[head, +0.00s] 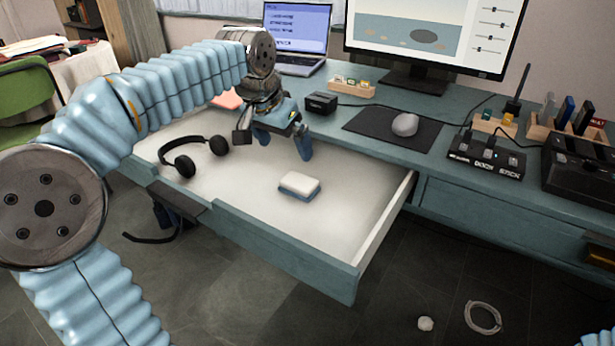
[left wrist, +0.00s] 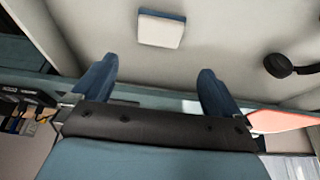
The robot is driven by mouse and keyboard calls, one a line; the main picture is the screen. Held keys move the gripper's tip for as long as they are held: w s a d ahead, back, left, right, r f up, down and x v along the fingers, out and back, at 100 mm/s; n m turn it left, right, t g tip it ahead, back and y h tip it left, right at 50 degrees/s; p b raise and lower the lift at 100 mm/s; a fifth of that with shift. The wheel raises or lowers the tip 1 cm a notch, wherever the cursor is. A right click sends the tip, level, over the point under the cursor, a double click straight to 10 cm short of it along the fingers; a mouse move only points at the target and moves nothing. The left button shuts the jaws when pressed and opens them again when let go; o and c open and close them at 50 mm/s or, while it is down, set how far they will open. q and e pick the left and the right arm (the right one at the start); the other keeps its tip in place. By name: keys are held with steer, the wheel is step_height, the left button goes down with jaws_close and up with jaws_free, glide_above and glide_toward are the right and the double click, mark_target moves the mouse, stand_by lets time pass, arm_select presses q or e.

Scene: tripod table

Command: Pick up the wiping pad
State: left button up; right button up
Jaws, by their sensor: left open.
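The wiping pad (head: 300,185) is a small block with a white top and a blue lower layer. It lies flat on the white floor of the open drawer (head: 240,205). It also shows in the left wrist view (left wrist: 161,28), beyond my fingertips and roughly between them. My left gripper (head: 284,143) is open and empty above the back of the drawer, behind the pad and apart from it. Its two blue fingers (left wrist: 155,82) stand wide apart in the left wrist view. My right gripper is not in view.
Black headphones (head: 197,155) lie in the drawer, left of the pad. The desk (head: 350,140) behind holds a laptop (head: 297,35), a mouse (head: 405,124) on a dark mat and a dock (head: 486,157). The drawer floor around the pad is clear.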

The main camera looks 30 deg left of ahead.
arm_select(q)
glide_above(299, 181)
steer(key=s, duration=0.2)
steer(key=f, duration=0.7)
steer(key=shift+a+b, duration=0.2)
steer(key=shift+b, duration=0.2)
steer(key=x, duration=0.5)
steer(key=shift+s+f, duration=0.2)
steer(key=shift+f, duration=0.2)
steer(key=shift+r, duration=0.1)
steer(key=c, duration=0.8)
